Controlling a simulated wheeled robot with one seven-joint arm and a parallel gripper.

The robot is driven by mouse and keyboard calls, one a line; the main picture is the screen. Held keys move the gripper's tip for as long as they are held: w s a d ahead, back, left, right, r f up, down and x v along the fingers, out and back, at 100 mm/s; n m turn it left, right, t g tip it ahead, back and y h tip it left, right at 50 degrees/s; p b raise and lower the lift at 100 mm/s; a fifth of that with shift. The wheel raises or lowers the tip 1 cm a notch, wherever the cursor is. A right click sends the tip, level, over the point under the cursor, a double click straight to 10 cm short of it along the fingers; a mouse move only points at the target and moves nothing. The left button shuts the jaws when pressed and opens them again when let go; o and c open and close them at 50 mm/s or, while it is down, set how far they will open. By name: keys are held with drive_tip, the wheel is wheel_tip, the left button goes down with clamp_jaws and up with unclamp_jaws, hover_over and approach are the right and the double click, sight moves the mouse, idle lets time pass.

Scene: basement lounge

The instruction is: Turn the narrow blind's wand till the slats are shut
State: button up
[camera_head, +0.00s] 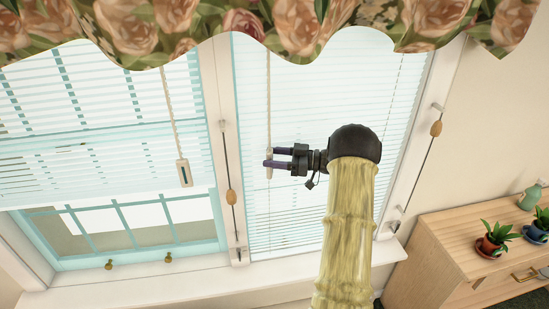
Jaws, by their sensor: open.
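The narrow blind (345,90) hangs in the right-hand window. Its slats look pale and close together, with thin bluish lines between them; their exact tilt is hard to tell. Its wand (268,95) hangs straight down near the blind's left edge and ends in a thicker pale grip. My gripper (268,158) reaches in from the right, its fingers pointing left at the wand's lower end. The fingers are open, one above the other in the picture, and overlap the grip. I cannot tell whether they touch it.
A wider blind (90,110) hangs at left, half raised, with a cord and pull (184,172). Cords with wooden beads (231,196) (437,129) flank the narrow blind. A floral valance (200,25) hangs above. A wooden cabinet (440,245) with potted plants (492,240) stands right.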

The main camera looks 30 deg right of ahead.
drive_tip(key=shift+m+t+h, duration=0.3)
drive_tip(key=shift+s+a+m+t+h+p, duration=0.1)
drive_tip(key=shift+m+t+h+p, duration=0.1)
drive_tip(key=shift+m+t+h, duration=0.7)
drive_tip(key=shift+s+a+m+t+h+p, duration=0.1)
drive_tip(key=shift+m+t+h+p, duration=0.05)
drive_tip(key=shift+m+t+h, duration=0.7)
drive_tip(key=shift+s+a+m+t+h+p, duration=0.1)
drive_tip(key=shift+m+t+h+p, duration=0.2)
drive_tip(key=shift+m+t+h, duration=0.5)
drive_tip(key=shift+w+a+m+t+h+p, duration=0.2)
drive_tip(key=shift+m+h, duration=0.3)
drive_tip(key=shift+h, duration=0.75)
drive_tip(key=shift+s+d+m+t+h+p, duration=0.15)
drive_tip(key=shift+m+t+h+p, duration=0.25)
drive_tip(key=shift+m+h, duration=0.45)
drive_tip(key=m+h+p, duration=0.2)
drive_tip(key=h, duration=0.1)
drive_tip(key=h+p, duration=0.1)
drive_tip(key=h, duration=0.1)
drive_tip(key=shift+a+r+m+t, duration=0.1)
drive_tip(key=shift+a+m+t, duration=0.25)
drive_tip(key=shift+m, duration=0.05)
drive_tip(key=m+h+p, duration=0.1)
drive_tip(key=h+p, duration=0.1)
drive_tip(key=m+h+p, duration=0.1)
drive_tip(key=h, duration=0.1)
drive_tip(key=shift+a+m+p, duration=0.15)
drive_tip(key=shift+m+p, duration=0.15)
drive_tip(key=shift+p, duration=0.1)
